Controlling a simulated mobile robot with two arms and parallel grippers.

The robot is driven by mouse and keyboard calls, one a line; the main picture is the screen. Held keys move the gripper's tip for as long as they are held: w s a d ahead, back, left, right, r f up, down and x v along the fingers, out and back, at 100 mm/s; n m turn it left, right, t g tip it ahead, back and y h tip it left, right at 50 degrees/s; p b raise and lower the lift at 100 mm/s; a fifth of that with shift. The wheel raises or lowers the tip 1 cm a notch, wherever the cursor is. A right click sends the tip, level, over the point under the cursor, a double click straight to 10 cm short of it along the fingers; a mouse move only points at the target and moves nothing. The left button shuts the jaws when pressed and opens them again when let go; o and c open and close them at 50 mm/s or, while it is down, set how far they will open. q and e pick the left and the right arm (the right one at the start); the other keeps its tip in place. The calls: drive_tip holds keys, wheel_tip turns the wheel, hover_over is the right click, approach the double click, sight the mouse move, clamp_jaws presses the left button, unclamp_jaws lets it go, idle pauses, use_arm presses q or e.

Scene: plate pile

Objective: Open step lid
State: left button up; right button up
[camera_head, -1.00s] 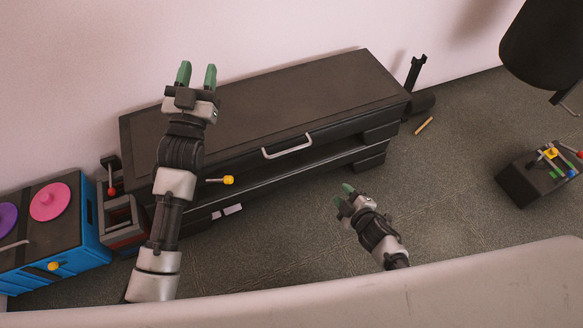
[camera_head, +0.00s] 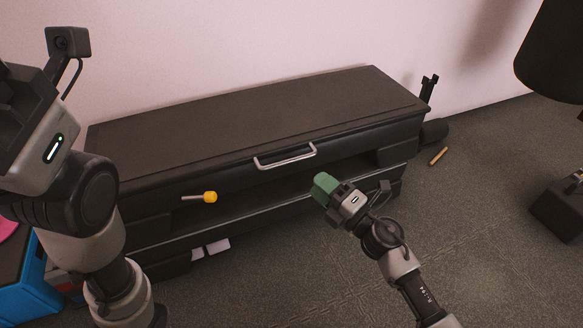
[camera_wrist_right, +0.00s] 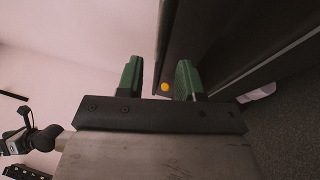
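The dark step (camera_head: 260,115), a long low unit with a flat lid, stands against the wall in the head view. A silver bar handle (camera_head: 286,158) is on its front edge, just under the top. My right gripper (camera_head: 325,188) is in front of the step, right of and below the handle and apart from it. In the right wrist view, its green fingers (camera_wrist_right: 158,80) are spread with nothing held between them, and the step's dark side (camera_wrist_right: 225,45) is beyond. My left arm fills the head view's left side; its gripper body (camera_head: 30,120) is cut off and its fingers are not visible.
A yellow-ended rod (camera_head: 209,197) sticks out at the step's front. Pale pieces (camera_head: 217,246) lie low beneath it. A blue box (camera_head: 45,293) is at lower left. A dark block (camera_head: 560,210) is at right. The floor right of the step is mostly clear.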

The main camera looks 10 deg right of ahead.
sight(291, 161)
drive_tip(key=b+x, duration=0.2)
drive_tip(key=x, duration=0.7)
drive_tip(key=shift+w+a+r, duration=0.1)
drive_tip(key=shift+w+a, duration=0.05)
drive_tip(key=shift+w, duration=0.1)
clamp_jaws()
